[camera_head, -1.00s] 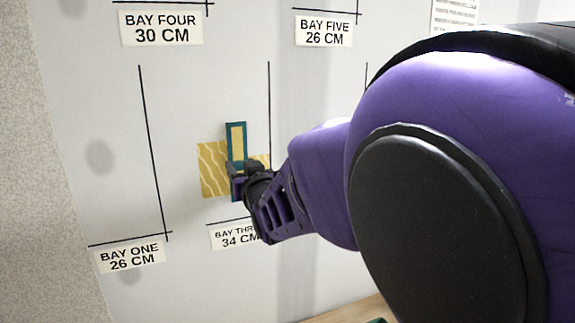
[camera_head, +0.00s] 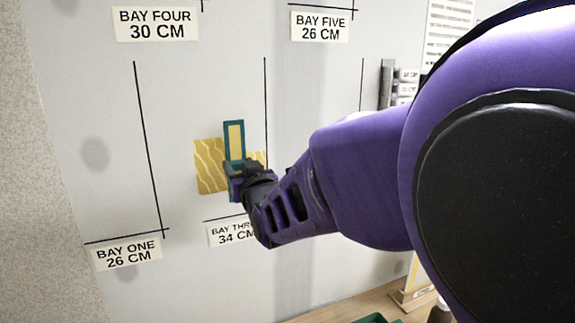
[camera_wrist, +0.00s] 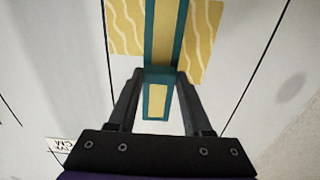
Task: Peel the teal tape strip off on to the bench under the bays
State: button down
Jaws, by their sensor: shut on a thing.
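The teal tape strip (camera_head: 234,140), teal-edged with a yellow middle, stands upright over a yellow wavy-patterned wallpaper piece (camera_head: 210,168) on the wall. My gripper (camera_head: 240,180) is shut on the strip's lower part. In the wrist view, the strip (camera_wrist: 164,35) runs up over the wallpaper piece (camera_wrist: 128,28), and its lower end shows between the fingers of my gripper (camera_wrist: 159,80). A teal cross band sits at the fingertips. I cannot tell how much of the strip touches the wall. The bench (camera_head: 330,314) shows as a wooden edge at the bottom of the head view.
Black lines and bay labels, such as BAY ONE (camera_head: 127,253) and BAY FOUR (camera_head: 156,23), mark the wall. A green item (camera_head: 374,318) and a small wooden stand (camera_head: 413,290) are at the lower right. My arm covers much of the right side.

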jog(key=p+v, duration=0.1)
jog(key=v, duration=0.6)
dwell(0.3)
jog(key=shift+w+r, duration=0.1)
jog(key=shift+w, duration=0.05)
dwell(0.3)
